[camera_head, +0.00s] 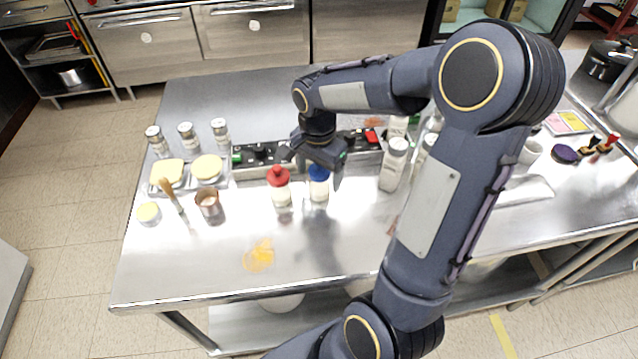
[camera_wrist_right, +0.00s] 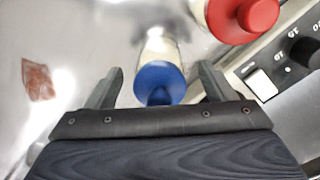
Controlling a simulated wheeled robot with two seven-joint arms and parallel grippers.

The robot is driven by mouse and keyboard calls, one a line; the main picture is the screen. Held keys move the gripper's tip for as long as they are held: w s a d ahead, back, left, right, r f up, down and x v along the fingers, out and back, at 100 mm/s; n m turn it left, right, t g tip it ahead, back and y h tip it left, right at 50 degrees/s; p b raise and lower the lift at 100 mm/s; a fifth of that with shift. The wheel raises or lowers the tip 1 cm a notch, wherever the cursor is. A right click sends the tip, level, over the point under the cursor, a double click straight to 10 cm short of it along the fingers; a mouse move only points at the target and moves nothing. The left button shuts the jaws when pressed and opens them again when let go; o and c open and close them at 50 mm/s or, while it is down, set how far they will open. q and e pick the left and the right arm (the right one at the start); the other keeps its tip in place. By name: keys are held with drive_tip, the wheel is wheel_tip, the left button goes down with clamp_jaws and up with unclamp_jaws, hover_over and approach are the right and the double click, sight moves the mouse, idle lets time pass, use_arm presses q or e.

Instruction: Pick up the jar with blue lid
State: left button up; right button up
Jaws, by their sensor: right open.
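The jar with blue lid (camera_head: 318,184) stands upright on the steel table, just left of the middle in the head view. Its blue lid shows in the right wrist view (camera_wrist_right: 160,82), between the two fingers. My right gripper (camera_head: 318,165) is above and around the lid from behind, with its fingers apart on either side. In the right wrist view the right gripper (camera_wrist_right: 158,88) is open, and a gap shows between each finger and the lid. My left gripper is not in view.
A jar with a red lid (camera_head: 279,186) stands close to the left of the blue-lidded jar. A black control panel (camera_head: 262,153) runs just behind. White-topped shakers (camera_head: 393,164) stand to the right. A copper cup (camera_head: 209,205) stands farther left. An orange patch (camera_head: 259,255) lies on clear tabletop in front.

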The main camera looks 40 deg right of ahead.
drive_tip(key=shift+f, duration=0.2)
drive_tip(key=c, duration=1.1)
drive_tip(key=shift+c, duration=0.8)
drive_tip(key=shift+r, duration=0.1)
